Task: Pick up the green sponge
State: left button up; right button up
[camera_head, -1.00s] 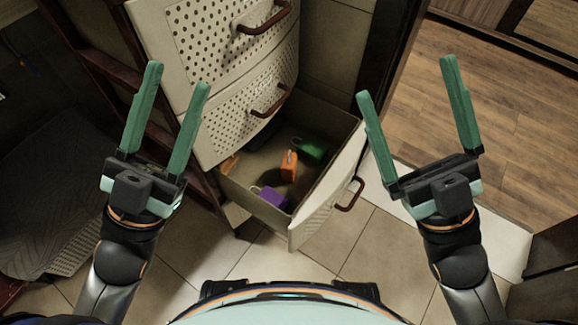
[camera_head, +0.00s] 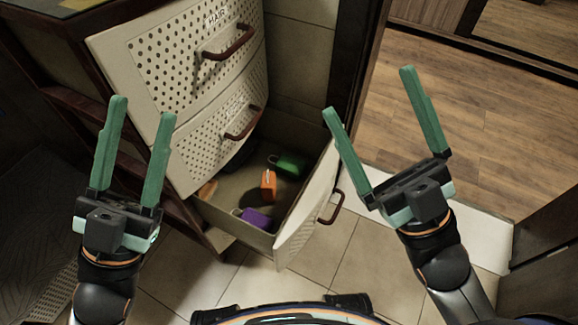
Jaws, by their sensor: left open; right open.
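A small green object (camera_head: 289,166) lies in the open bottom drawer (camera_head: 233,231), near its back right. It looks like a block with a thin loop at one end, more like a padlock than a sponge. My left gripper (camera_head: 141,107) is open and empty, left of the drawer and in front of the cabinet in the view. My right gripper (camera_head: 368,90) is open and empty, to the right of the drawer. Neither gripper touches the green object.
An orange padlock-like block (camera_head: 268,187) and a purple one (camera_head: 255,217) lie in the same drawer. An orange-brown item (camera_head: 208,189) is at its left. Closed perforated drawers (camera_head: 180,55) overhang it. Tiled floor (camera_head: 320,255) is clear in front.

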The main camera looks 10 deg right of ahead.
aim_at(294, 168)
jog(key=l+u, duration=0.45)
jog(key=l, duration=0.2)
jog(key=l+u, duration=0.3)
jog(key=k+l+u, duration=0.1)
jog(key=l+u, duration=0.2)
jog(key=l, duration=0.15)
jog(key=i+l+u, duration=0.1)
jog(key=l+u, duration=0.35)
jog(key=l, duration=0.2)
